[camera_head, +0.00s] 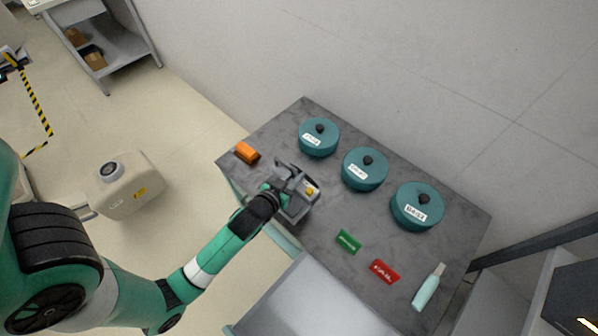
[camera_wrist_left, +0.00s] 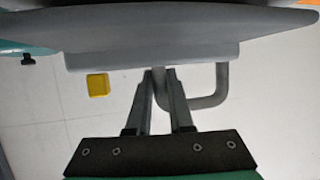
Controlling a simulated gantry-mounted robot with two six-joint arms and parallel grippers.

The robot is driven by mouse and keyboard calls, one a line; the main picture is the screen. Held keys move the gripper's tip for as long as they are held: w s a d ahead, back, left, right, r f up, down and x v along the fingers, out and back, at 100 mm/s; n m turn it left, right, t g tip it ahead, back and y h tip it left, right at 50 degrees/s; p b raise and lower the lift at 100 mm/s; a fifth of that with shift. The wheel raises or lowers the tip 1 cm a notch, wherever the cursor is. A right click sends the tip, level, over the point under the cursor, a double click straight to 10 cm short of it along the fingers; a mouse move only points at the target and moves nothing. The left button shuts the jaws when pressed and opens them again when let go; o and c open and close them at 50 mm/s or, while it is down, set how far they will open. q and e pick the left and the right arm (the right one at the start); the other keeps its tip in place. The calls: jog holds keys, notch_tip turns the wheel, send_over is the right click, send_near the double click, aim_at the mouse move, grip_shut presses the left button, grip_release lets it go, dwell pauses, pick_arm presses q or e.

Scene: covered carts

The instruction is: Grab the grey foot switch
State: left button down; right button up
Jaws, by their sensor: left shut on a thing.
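The grey foot switch (camera_head: 298,211), with a small yellow part, is at the left front part of the dark cart top. My left gripper (camera_head: 287,181) reaches it from the lower left and partly covers it. In the left wrist view, the grey body (camera_wrist_left: 200,53) spans the top, with a bent grey bar below it and a yellow block at left. The left fingers (camera_wrist_left: 161,75) are closed on the upper left end of that bar. I cannot tell whether the switch touches the cart top. My right gripper is not in view.
Three teal lidded pots (camera_head: 365,172) with labels line the back of the cart top (camera_head: 325,235). An orange block (camera_head: 247,152) lies left of the switch. A green tag (camera_head: 348,242), a red tag (camera_head: 384,271) and a pale bottle (camera_head: 428,288) lie along the front right.

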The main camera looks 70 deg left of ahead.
pick_arm(q)
jog(key=v, duration=0.3)
jog(key=w+d+v, duration=0.1)
jog(key=v, duration=0.3)
jog(key=r+v, duration=0.1)
jog(key=v, duration=0.2)
jog(key=shift+w+d+r, duration=0.15)
jog(key=shift+d+r, duration=0.05)
jog(key=shift+d, duration=0.1)
jog(key=shift+s+d+r, duration=0.2)
jog(key=shift+s, duration=0.1)
